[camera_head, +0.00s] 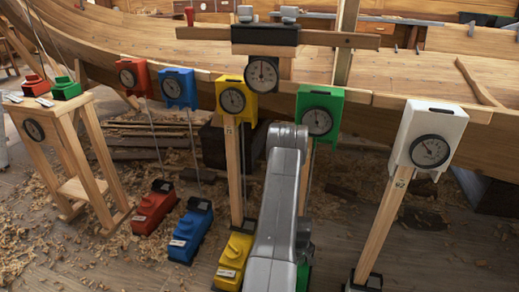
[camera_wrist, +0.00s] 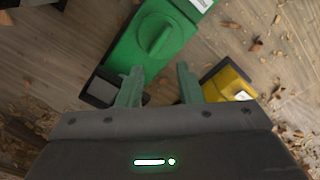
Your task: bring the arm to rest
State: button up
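My gripper (camera_wrist: 159,70) shows in the wrist view with its two fingers apart and nothing seen held between them. It points down over a green block (camera_wrist: 155,40) with a raised ridge, lying on the wooden floor. I cannot tell how far above the block the fingertips are. My grey arm (camera_head: 278,215) reaches down through the middle of the head view. The gripper itself is hidden there, and the green block (camera_head: 304,276) shows only as a sliver beside the arm.
A yellow block (camera_wrist: 230,84) lies right of the gripper; red (camera_head: 153,207) and blue (camera_head: 190,231) blocks lie farther left. A green dial box (camera_head: 320,120) and white dial box (camera_head: 428,138) stand on posts near the arm. The planked hull (camera_head: 400,80) crosses behind. Shavings cover the floor.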

jog(key=shift+r, duration=1.4)
